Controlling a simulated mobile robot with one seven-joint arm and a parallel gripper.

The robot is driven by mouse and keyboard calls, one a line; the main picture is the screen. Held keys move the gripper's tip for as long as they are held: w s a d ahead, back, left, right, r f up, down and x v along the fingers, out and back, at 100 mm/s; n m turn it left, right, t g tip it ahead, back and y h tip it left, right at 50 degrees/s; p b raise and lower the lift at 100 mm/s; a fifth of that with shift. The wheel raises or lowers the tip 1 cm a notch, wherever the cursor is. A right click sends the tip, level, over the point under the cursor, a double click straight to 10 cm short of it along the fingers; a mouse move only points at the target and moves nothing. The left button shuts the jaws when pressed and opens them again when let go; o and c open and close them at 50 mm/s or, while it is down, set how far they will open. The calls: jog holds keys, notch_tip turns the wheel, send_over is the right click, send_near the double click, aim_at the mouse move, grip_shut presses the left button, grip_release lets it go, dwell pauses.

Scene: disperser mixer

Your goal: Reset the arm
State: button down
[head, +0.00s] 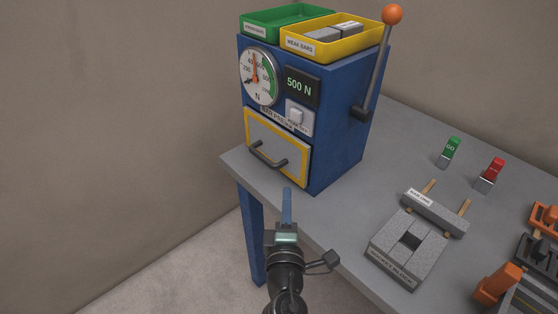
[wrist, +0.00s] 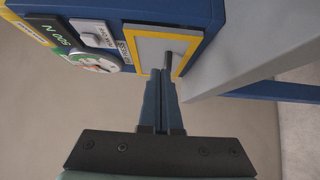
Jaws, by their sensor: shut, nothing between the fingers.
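My gripper (head: 287,192) is shut and empty, with its dark blue-grey fingers pressed together. In the head view it is in front of the table's near edge, below the blue machine's door. In the wrist view the fingers (wrist: 161,75) point at the framed door (wrist: 150,44). From these views I cannot tell whether the fingertips touch it. The blue machine (head: 340,150) stands on the table's left end. Its yellow-framed door (head: 278,143) looks closed and has a dark bar handle (head: 268,158). The lever with an orange knob (head: 392,14) stands up on the machine's right side.
A green tray (head: 285,20) and a yellow tray (head: 345,45) sit on the machine. On the grey table (head: 400,130) are a grey block fixture (head: 410,245), a green-topped piece (head: 450,150), a red-topped piece (head: 490,172) and orange parts (head: 497,285). Left of the table is open floor.

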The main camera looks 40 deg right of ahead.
jog(key=b+v, duration=0.1)
jog(key=v, duration=0.4)
jog(key=shift+s+a+f, duration=0.15)
jog(key=shift+s+a, duration=0.05)
jog(key=shift+s, duration=0.15)
jog(key=shift+a, duration=0.1)
jog(key=w+a+r+m+t+y+p, duration=0.1)
jog(key=w+a+r+m+t+p, duration=0.2)
jog(key=r, duration=0.8)
jog(key=w+a+r+m+t, duration=0.1)
jog(key=w+a+r+m, duration=0.2)
jog(key=r, duration=0.8)
jog(key=w+a+r+m+t+y+p, duration=0.1)
jog(key=w+a+r+m+t+p, duration=0.3)
jog(key=r, duration=0.7)
jog(key=s+a+r+t+y, duration=0.2)
jog(key=a+r, duration=0.3)
jog(key=r, duration=0.3)
jog(key=s+a+r+t+y+p, duration=0.1)
jog(key=s+a+r+y, duration=0.3)
jog(key=r, duration=0.5)
jog(key=s+a+r+t+y+p, duration=0.1)
jog(key=s+a+r+t+y, duration=0.2)
jog(key=a+r, duration=0.4)
notch_tip(320, 180, up, 2)
jog(key=shift+s+r+y, duration=0.1)
jog(key=shift+s+y, duration=0.5)
jog(key=shift+s, duration=0.55)
